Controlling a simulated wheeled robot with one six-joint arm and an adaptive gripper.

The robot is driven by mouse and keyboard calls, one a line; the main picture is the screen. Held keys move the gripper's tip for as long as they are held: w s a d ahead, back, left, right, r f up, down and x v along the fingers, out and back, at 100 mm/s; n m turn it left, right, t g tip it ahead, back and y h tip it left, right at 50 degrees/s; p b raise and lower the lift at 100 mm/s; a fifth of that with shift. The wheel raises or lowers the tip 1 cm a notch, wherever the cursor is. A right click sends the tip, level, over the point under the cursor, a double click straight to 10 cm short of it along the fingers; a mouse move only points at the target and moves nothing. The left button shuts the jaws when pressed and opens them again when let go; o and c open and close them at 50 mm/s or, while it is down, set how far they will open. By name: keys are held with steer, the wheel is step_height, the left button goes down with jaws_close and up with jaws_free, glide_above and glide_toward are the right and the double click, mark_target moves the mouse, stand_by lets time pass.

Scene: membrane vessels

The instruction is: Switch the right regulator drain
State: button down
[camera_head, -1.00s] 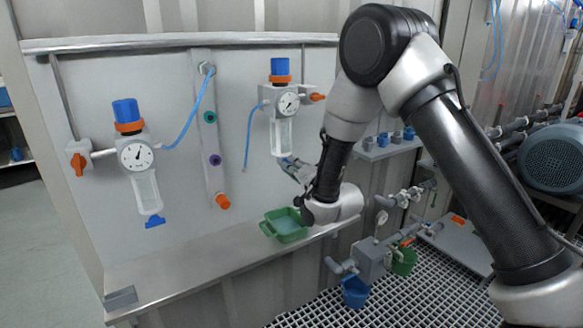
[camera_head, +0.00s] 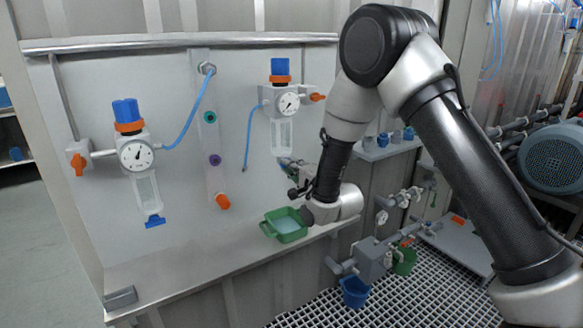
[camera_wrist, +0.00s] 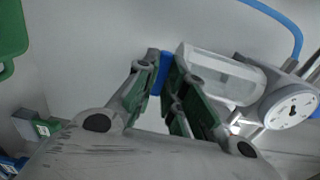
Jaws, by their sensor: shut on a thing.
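The right regulator hangs on the panel, with a blue knob (camera_head: 278,67), an orange ring, a round gauge (camera_head: 289,102) and a clear bowl (camera_head: 283,137). Its bowl and gauge (camera_wrist: 290,107) also show in the wrist view. My gripper (camera_wrist: 160,85) is at the lower end of the bowl. Its green-padded fingers are shut on the blue drain (camera_wrist: 163,72), which shows between the fingertips in the wrist view. In the head view my gripper (camera_head: 288,165) and arm hide most of the drain.
A green tray (camera_head: 287,226) stands on the ledge below the right regulator. The left regulator (camera_head: 138,158) with its blue drain (camera_head: 154,221) hangs at the left. A blue hose (camera_head: 249,140) runs beside the right regulator. A small shelf with fittings (camera_head: 388,150) is to the right.

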stand_by(0.3)
steer(key=c, duration=1.5)
jaws_free()
steer(key=v, duration=1.2)
